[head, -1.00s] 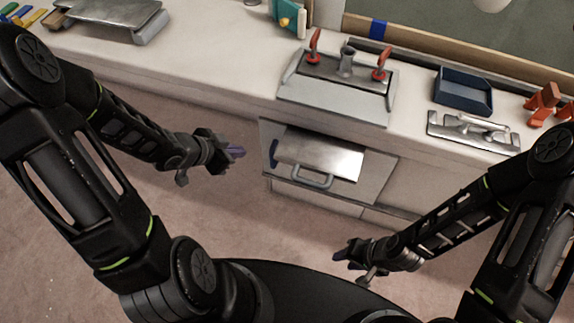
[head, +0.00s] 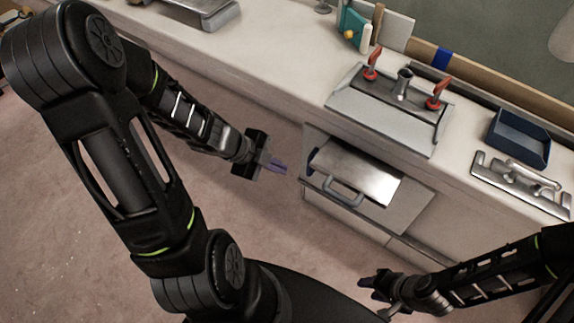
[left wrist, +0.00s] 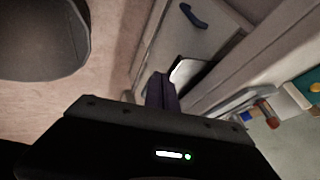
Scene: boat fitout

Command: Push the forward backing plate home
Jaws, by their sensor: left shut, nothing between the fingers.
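A bright metal plate (head: 365,175) sticks out of an opening in the cabinet front, with a grey bar handle (head: 342,192) at its near edge. On the counter, a grey fixture (head: 385,122) carries a plate under two red-handled clamps. I cannot tell which of these is the forward backing plate. My left gripper (head: 278,165) is shut and empty, left of the opening and apart from the plate. Its purple fingers (left wrist: 161,92) show in the left wrist view, with a pale bright surface just beyond. My right gripper (head: 368,284) is low in front of the cabinet; its jaws are unclear.
A flat metal piece with a handle (head: 515,182) and a blue tray (head: 518,139) lie on the counter (head: 290,75) at the right. A teal block (head: 354,28) stands at the back. The floor (head: 80,240) left of the cabinet is clear.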

